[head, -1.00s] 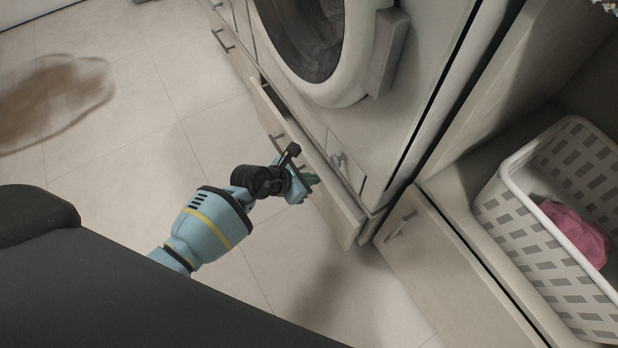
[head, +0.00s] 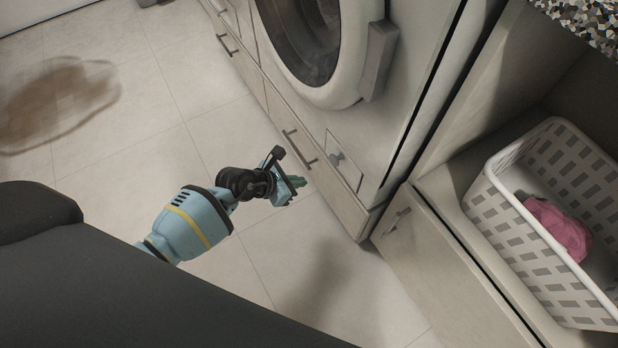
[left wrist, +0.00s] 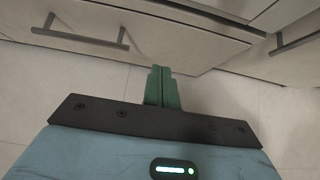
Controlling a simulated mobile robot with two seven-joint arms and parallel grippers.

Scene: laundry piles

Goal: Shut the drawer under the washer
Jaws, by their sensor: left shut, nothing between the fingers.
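The washer (head: 345,88) stands at the top centre of the head view, with a round dark door. The drawer under it (head: 325,182) has a dark bar handle (head: 299,146), and its front now sits flush with the cabinet face. In the left wrist view the drawer front (left wrist: 160,40) and its handle (left wrist: 80,36) show at the top. My left gripper (head: 300,183) is shut and empty, with its green fingertips in front of the drawer and apparently a little clear of it. The right gripper is not in view.
A white laundry basket (head: 530,236) with a pink cloth (head: 560,228) stands in the open cabinet at right. Another drawer with a handle (head: 397,220) lies below it. A brownish patch (head: 60,100) is on the tiled floor at left. The floor before the drawer is clear.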

